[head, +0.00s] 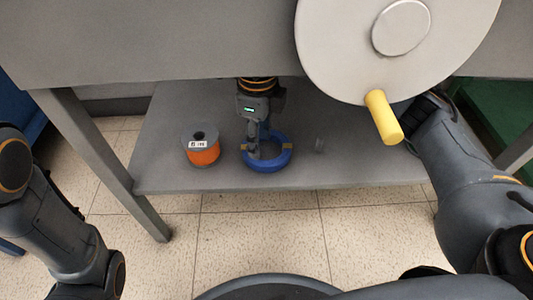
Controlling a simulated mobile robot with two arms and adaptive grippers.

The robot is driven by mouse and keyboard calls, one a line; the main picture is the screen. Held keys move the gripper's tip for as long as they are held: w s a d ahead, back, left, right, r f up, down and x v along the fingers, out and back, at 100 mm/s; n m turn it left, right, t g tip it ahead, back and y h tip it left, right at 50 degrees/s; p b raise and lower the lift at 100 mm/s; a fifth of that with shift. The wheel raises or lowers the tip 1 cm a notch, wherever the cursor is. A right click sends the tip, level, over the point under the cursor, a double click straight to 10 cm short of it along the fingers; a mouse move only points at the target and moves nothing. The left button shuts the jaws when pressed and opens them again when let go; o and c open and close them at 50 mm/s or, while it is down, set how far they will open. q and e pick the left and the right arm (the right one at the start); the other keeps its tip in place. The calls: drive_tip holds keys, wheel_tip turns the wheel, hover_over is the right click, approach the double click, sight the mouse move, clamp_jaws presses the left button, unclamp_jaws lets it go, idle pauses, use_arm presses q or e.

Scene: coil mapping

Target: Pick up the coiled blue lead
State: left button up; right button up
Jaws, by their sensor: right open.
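The coiled blue lead (281,161) lies flat as a ring on the grey lower shelf, with tan bands at its left and right sides. My right gripper (258,150) points down at the coil from beneath the tabletop. It is open, with its fingers at the left part of the ring and its opening. The fingers hide part of the coil, and I cannot tell whether they touch it. My left arm shows at the left edge, but its gripper is out of view.
An orange spool (203,155) with grey flanges stands left of the coil. A small grey piece (319,145) lies to its right. The tabletop (150,45) overhangs the shelf (365,170). A round grey wheel (340,45) with a yellow handle (383,117) juts out in front.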

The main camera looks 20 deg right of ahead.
sight(260, 162)
wheel_tip(260, 162, down, 8)
drive_tip(key=b, duration=0.5)
drive_tip(key=shift+r, duration=0.15)
clamp_jaws()
